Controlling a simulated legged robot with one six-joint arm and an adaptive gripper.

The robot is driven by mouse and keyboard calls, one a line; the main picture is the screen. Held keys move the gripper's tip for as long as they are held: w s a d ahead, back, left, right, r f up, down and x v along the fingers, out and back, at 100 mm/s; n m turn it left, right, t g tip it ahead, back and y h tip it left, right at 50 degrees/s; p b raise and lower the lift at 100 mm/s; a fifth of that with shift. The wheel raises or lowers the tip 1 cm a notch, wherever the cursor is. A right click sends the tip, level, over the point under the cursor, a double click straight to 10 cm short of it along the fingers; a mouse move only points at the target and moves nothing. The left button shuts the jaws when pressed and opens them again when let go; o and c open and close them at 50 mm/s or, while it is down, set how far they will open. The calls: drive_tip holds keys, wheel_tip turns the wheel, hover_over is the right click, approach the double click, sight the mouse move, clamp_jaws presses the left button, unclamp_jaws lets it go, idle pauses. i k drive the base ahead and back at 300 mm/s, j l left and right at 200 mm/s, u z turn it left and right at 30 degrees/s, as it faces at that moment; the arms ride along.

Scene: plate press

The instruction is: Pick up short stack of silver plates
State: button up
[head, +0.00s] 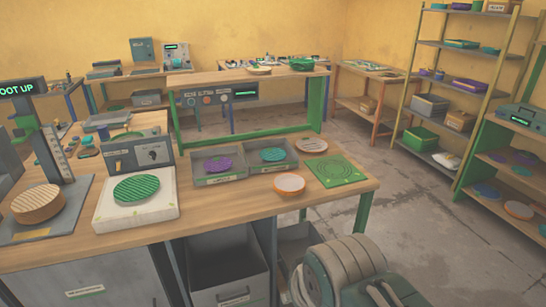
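I cannot clearly make out a short stack of silver plates in the head view. A pale, ridged round plate or low stack (311,145) with a brownish edge lies on the workbench behind the green mat. A pale-topped round piece with an orange rim (289,184) lies near the bench's front edge. Part of my own arm shows at the bottom right of centre, but my gripper's fingers are not in view.
The wooden workbench (235,198) holds a green square mat (338,171), grey trays with a purple disc (218,165) and a teal disc (272,155), and a white block with a green disc (136,188). A press (55,160) stands left. Shelves (440,95) line the right; grey floor lies between.

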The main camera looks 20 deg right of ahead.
sight(289, 184)
drive_tip(key=i+l, duration=0.2)
drive_tip(key=l, duration=0.15)
drive_tip(key=i+l, duration=0.15)
drive_tip(key=l, duration=0.2)
drive_tip(key=i+l, duration=0.2)
drive_tip(key=l, duration=0.15)
drive_tip(key=i+l, duration=0.2)
drive_tip(key=l, duration=0.15)
drive_tip(key=i+l, duration=0.15)
drive_tip(key=l, duration=0.15)
drive_tip(key=i+l, duration=0.2)
drive_tip(key=l, duration=0.15)
drive_tip(key=u, duration=0.05)
